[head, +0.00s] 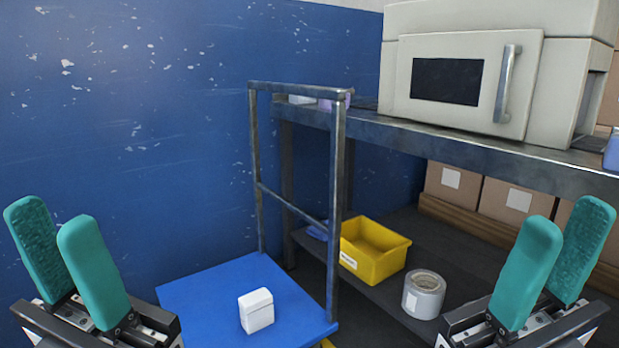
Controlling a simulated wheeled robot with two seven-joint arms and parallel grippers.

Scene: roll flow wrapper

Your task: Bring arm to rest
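My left gripper (66,254) is at the lower left, with two teal padded fingers. A gap shows between the fingers and nothing is held there. My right gripper (555,264) is at the lower right, with the same teal fingers. A smaller gap shows between its fingertips, and it holds nothing that I can see. Both grippers point upward in the picture and are apart from the objects around them. The arm links behind them are mostly out of view.
A blue cart (195,293) with a grey metal handle carries a white box (257,311). A cream machine (480,85) stands on a metal bench (480,152). Below it are a yellow bin (372,262), a tape roll (424,293) and cardboard boxes (506,201). A blue wall (150,130) is behind.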

